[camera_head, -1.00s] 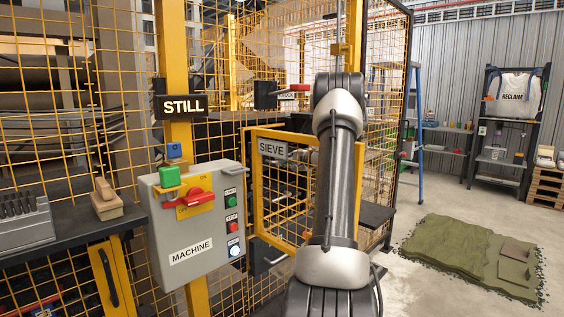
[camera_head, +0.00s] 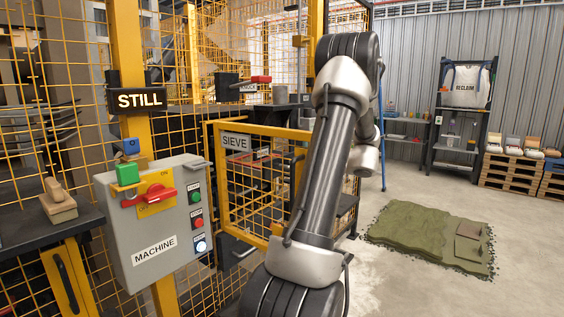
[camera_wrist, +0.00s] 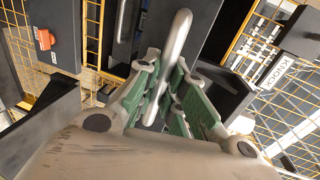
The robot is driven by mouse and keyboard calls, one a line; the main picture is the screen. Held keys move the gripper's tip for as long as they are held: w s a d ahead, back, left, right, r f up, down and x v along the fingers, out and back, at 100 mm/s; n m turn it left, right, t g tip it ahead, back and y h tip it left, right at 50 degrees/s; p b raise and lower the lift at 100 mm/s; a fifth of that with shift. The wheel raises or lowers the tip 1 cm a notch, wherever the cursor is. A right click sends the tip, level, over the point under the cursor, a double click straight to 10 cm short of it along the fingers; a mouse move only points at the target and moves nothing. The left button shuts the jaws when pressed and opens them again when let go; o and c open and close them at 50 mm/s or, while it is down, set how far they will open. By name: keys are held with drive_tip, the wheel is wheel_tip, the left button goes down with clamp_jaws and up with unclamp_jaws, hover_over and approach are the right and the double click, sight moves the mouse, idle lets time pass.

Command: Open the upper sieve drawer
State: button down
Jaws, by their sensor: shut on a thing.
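My gripper (camera_wrist: 165,85) shows in the wrist view with its green-padded fingers closed around a rounded grey metal bar handle (camera_wrist: 180,38). The handle runs up past the fingertips, in front of a dark panel (camera_wrist: 215,30), which looks like a drawer front. Whether this is the upper drawer, and how far out it stands, I cannot tell. In the head view my arm hides the gripper and the handle.
A grey MACHINE control box (camera_head: 155,225) with a red switch is close at the left. A KNOCK sign (camera_wrist: 274,70) sits beside the gripper in the wrist view.

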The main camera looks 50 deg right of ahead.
drive_tip(key=f+v, duration=0.1)
drive_tip(key=v, duration=0.7)
drive_tip(key=shift+s+f, duration=0.25)
drive_tip(key=shift+f, duration=0.05)
drive_tip(key=c, duration=1.5)
unclamp_jaws()
drive_tip(key=v, duration=1.2)
